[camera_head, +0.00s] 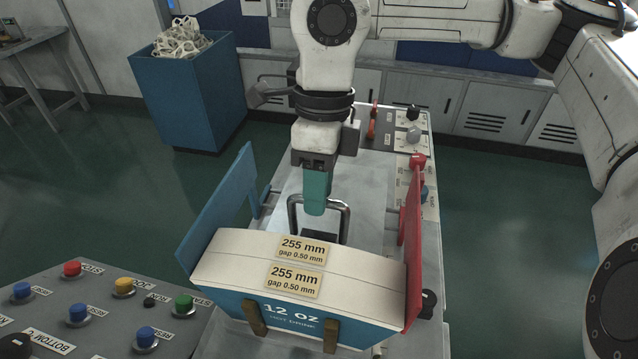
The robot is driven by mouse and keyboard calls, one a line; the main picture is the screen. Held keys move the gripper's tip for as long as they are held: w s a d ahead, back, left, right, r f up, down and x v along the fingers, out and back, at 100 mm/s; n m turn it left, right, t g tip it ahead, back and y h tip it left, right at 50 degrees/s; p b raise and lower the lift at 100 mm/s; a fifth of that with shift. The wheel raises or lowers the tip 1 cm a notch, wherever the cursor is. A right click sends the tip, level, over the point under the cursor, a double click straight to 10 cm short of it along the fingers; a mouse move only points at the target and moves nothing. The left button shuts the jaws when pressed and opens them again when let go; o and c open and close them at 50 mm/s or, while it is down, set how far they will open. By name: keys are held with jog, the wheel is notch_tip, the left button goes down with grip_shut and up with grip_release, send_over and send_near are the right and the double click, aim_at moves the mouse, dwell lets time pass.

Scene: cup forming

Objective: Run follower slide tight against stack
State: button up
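The stack (225,248) is a pile of pale blanks with a blue "12 OZ" front face and two tan labels reading 255 mm, gap 0.50 mm. It sits between a blue side plate (222,205) and a red side plate (413,250). Behind it, a metal U-shaped handle (345,222), seemingly the follower slide's, stands upright over a dark piece (320,237). My gripper (315,207) points down with teal fingers at the handle's top bar. The fingers overlap in this view, so their grip is unclear. The stack hides the slide's contact with it.
A button panel (110,310) is at the lower left. A blue bin (190,95) of white scraps stands at the back left. Knobs and a red lever (372,122) line the machine's far right edge. Grey cabinets (490,110) stand behind. Green floor is open on both sides.

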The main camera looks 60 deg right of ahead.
jog(key=shift+o, duration=0.5)
jog(key=shift+d, duration=0.1)
jog(key=shift+d+r, duration=0.1)
jog(key=shift+r, duration=0.2)
notch_tip(320, 180, up, 10)
jog(key=d+b, duration=0.1)
jog(key=shift+w+d, duration=0.35)
jog(key=shift+f, duration=0.1)
